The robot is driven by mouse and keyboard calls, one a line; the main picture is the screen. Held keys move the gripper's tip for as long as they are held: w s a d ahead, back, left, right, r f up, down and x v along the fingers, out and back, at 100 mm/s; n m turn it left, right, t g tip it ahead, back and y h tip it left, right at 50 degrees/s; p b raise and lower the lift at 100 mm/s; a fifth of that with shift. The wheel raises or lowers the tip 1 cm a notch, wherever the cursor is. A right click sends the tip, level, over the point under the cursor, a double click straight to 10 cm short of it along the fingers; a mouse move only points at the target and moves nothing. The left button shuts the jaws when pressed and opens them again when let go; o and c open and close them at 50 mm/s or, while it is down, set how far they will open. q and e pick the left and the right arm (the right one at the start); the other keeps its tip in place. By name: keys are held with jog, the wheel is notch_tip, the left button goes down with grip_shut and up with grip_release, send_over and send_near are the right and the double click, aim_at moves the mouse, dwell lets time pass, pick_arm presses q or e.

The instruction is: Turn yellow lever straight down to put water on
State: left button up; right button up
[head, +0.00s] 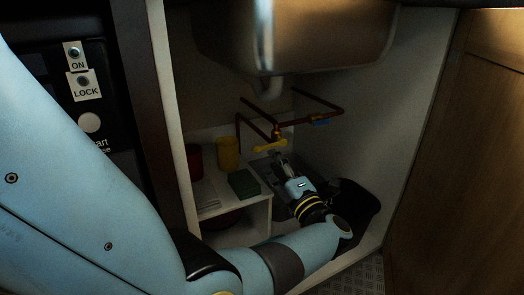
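The yellow lever (270,146) sits on the copper pipework (277,132) under the sink. It lies close to level across the picture, its left end slightly lower. My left arm reaches into the cupboard from the left. My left gripper (281,161) is just below the lever, pointing up toward it. Its fingers are small and dark here, so I cannot tell whether they are open or shut, or whether they touch the lever. My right gripper is not in view.
The metal sink basin (310,35) hangs above. A small white shelf (225,200) left of my gripper holds a yellow container (228,152), a red container (194,162) and a green box (244,184). A black bin (357,204) stands at right. A blue handle (320,122) is on the pipe.

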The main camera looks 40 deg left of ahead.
aim_at(262, 148)
pick_arm(q)
jog(key=x, duration=0.6)
jog(key=shift+w+a, duration=0.2)
jog(key=shift+a, duration=0.15)
jog(key=shift+c, duration=0.3)
grip_shut()
